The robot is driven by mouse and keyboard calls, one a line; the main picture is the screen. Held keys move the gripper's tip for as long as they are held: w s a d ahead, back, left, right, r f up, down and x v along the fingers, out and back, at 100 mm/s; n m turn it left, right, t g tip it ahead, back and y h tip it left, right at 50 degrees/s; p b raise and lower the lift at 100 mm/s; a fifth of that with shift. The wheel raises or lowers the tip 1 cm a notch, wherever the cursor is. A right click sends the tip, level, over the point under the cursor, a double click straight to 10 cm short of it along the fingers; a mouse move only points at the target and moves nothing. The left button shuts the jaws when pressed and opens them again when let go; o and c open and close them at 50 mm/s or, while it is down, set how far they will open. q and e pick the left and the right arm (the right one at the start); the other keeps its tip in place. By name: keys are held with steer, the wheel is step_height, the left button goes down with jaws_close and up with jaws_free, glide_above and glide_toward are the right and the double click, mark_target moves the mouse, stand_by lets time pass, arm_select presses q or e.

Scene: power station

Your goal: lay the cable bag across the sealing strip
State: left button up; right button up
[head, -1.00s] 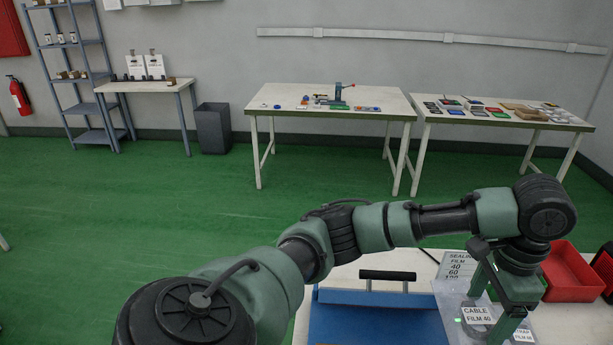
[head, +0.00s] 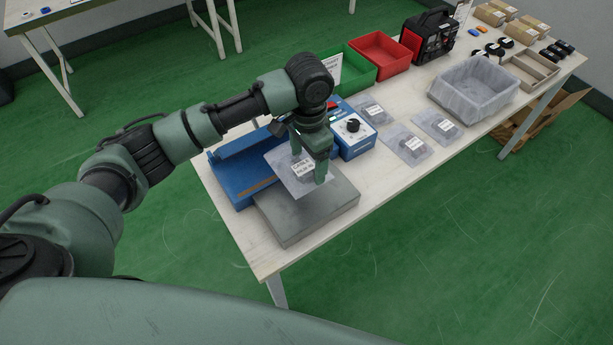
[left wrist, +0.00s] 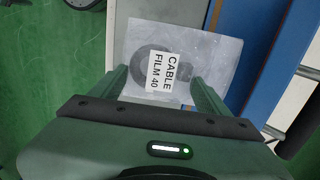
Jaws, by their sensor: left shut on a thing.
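The cable bag (head: 298,186) is a clear bag with a white label. In the left wrist view it (left wrist: 195,50) shows a dark coil and the label "CABLE FILM 40". My left gripper (head: 308,168) is shut on it, with its fingers (left wrist: 163,88) at the bag's near edge. The bag is over the grey block (head: 335,207) and the right part of the blue sealer (head: 228,160). The narrow brown sealing strip (head: 258,188) runs along the sealer's front, left of the bag. The bag hides its right part. I cannot tell whether they touch. My right gripper is out of view.
A blue control box (head: 354,133) with a black dial stands right of the gripper. Several other bags (head: 408,145) lie farther right. Green (head: 362,82) and red (head: 382,54) bins, a grey tub (head: 474,92) and a black-red machine (head: 428,36) stand along the table.

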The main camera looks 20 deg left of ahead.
mark_target(308, 165)
arm_select(q)
step_height(308, 165, down, 8)
steer(key=shift+r+p, duration=0.15)
steer(key=shift+p, duration=0.2)
steer(key=o, duration=1.4)
steer(key=shift+c, duration=0.2)
step_height(308, 165, up, 12)
steer(key=shift+r+b, duration=0.1)
steer(key=shift+b, duration=0.55)
